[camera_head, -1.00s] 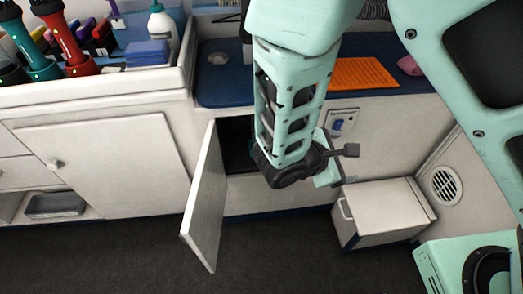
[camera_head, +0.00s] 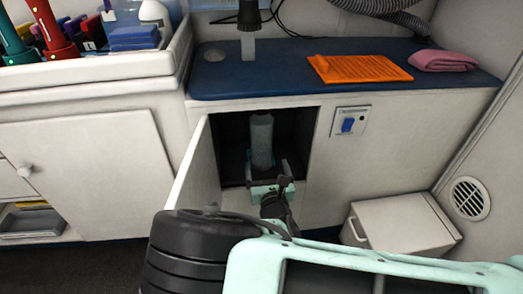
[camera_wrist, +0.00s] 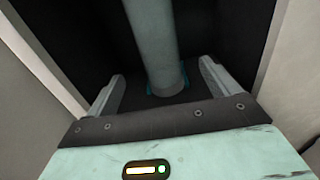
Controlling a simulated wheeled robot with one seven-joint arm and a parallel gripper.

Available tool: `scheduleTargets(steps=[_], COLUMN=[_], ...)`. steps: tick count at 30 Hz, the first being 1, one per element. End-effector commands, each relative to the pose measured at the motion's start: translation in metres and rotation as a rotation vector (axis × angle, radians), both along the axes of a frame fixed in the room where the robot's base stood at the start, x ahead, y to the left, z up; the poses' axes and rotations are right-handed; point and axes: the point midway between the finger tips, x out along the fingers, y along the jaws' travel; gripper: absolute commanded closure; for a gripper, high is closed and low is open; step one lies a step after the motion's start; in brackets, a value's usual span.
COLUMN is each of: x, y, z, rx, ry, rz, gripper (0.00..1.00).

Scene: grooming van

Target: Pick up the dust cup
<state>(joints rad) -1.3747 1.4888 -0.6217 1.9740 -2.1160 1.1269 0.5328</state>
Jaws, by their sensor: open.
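The dust cup, a grey upright cylinder (camera_head: 261,135), stands inside the open cabinet under the blue counter. Small teal pieces show at its base. In the wrist view the cup (camera_wrist: 153,40) rises between my two fingers, and its top is out of frame. My gripper (camera_head: 266,166) is open at the cabinet's mouth, fingers pointing inward with one on each side of the cup's lower part. A gap shows on both sides of the cup in the wrist view, and nothing is held.
The cabinet door (camera_head: 195,165) stands open on the left. The cabinet walls close in on both sides. A switch panel (camera_head: 349,122) is right of the opening. A white box (camera_head: 402,225) stands on the floor at right. An orange mat (camera_head: 360,69) and pink towel (camera_head: 443,60) lie above.

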Motion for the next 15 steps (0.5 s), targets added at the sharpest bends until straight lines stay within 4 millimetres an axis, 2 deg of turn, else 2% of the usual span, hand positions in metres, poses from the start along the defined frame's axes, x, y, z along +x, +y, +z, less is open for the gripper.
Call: scheduleTargets(steps=[3,9,15], x=[0.026,0.061,0.076], y=[0.000,0.003,0.004], z=[-0.003,-0.003,-0.002], rx=[0.001,0.001,0.001], ry=[-0.002,-0.001,0.001], rz=[-0.004,-0.003,-0.003], gripper=[0.12,0.12,0.12])
